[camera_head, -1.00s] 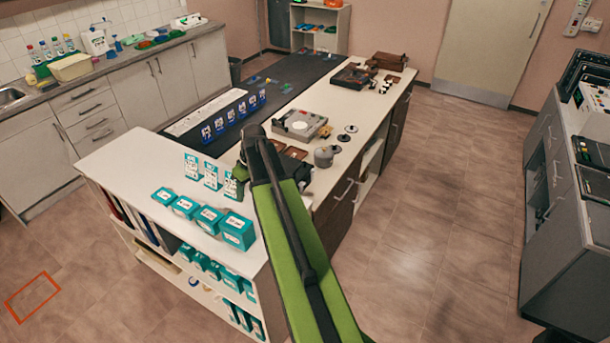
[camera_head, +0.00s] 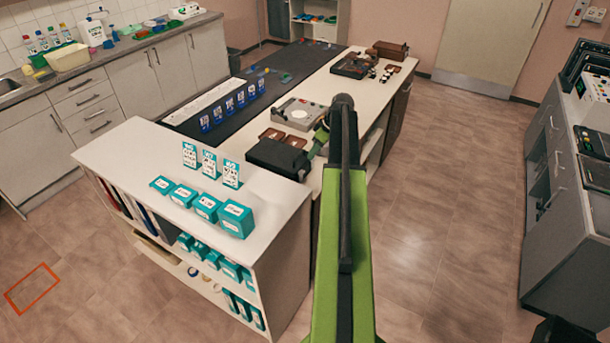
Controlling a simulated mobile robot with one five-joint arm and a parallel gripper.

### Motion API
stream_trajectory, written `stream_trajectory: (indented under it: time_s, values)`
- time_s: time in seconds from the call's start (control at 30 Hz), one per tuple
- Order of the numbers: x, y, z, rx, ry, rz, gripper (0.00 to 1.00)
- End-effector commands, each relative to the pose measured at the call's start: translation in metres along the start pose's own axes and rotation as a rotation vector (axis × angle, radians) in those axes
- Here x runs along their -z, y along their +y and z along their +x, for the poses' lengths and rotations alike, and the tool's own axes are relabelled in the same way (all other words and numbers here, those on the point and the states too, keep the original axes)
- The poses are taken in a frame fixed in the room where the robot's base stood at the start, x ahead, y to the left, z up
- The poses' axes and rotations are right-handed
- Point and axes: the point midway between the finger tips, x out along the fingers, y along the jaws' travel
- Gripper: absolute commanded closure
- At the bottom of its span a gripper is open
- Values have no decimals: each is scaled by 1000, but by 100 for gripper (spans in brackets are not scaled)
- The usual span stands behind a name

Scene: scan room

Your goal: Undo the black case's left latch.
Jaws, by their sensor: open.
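The black case (camera_head: 277,157) lies flat on the white counter, behind the teal boxes, with its lid apparently closed. Its latches are too small to make out. My green gripper (camera_head: 311,155) is at the case's right end, reaching down and to the left from the arm's tip. It is open and appears empty. I cannot tell whether it touches the case. My arm covers the counter just right of it.
Teal boxes (camera_head: 206,205) and upright cards (camera_head: 209,162) stand on the near counter. Brown trays (camera_head: 283,137) and a grey device (camera_head: 299,114) lie behind the case. A grey cabinet (camera_head: 570,205) stands at right; the floor (camera_head: 440,190) between is clear.

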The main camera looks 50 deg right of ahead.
Motion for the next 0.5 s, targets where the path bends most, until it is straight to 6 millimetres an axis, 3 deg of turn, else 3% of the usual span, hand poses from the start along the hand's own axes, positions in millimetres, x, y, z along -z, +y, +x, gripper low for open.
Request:
stream_trajectory:
  time_s: [0.03, 0.1, 0.5]
  values:
    - [-4, 1, 23, 0, 0, 0, 56]
    - [-4, 1, 39, 0, 0, 0, 56]
    - [-3, 0, 121, 1, -1, 0, 56]
